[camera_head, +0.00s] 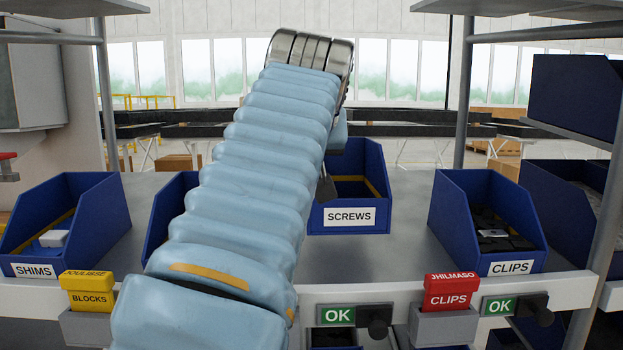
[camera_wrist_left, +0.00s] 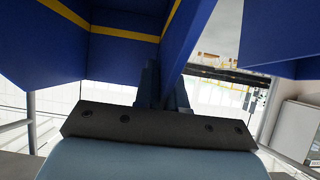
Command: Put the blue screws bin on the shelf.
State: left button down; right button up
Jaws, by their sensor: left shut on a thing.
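The blue screws bin (camera_head: 349,190) has a white SCREWS label on its front and stands upright near the middle of the head view. My left arm crosses in front of its left side and hides part of it. My left gripper (camera_head: 325,186) is shut on the bin's side wall. In the left wrist view the fingers (camera_wrist_left: 163,88) pinch the blue wall of the bin (camera_wrist_left: 120,50), which has a yellow stripe inside. The grey shelf (camera_head: 390,250) lies below and around the bin. I cannot tell whether the bin touches it. My right gripper is not in view.
The SHIMS bin (camera_head: 95,215) is at the left and the CLIPS bin (camera_head: 490,220) at the right. Another blue bin (camera_head: 165,205) is partly behind my arm. Shelf posts (camera_head: 463,90) stand behind. Bare shelf shows between the screws and CLIPS bins.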

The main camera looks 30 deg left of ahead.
pick_arm(q)
jog(key=shift+w+d+f, duration=0.15)
jog(key=shift+w+f, duration=0.1)
jog(key=shift+f, duration=0.1)
notch_tip(320, 180, down, 2)
jog(key=shift+w+d+f, duration=0.1)
jog(key=shift+f, duration=0.45)
jog(key=shift+f, duration=0.1)
jog(key=shift+f+b, duration=0.3)
jog(key=shift+f, duration=0.1)
jog(key=c, duration=1.2)
grip_release()
jog(key=shift+r, duration=0.1)
jog(key=v, duration=1.2)
jog(key=shift+r+p, duration=0.3)
jog(key=shift+r, duration=0.05)
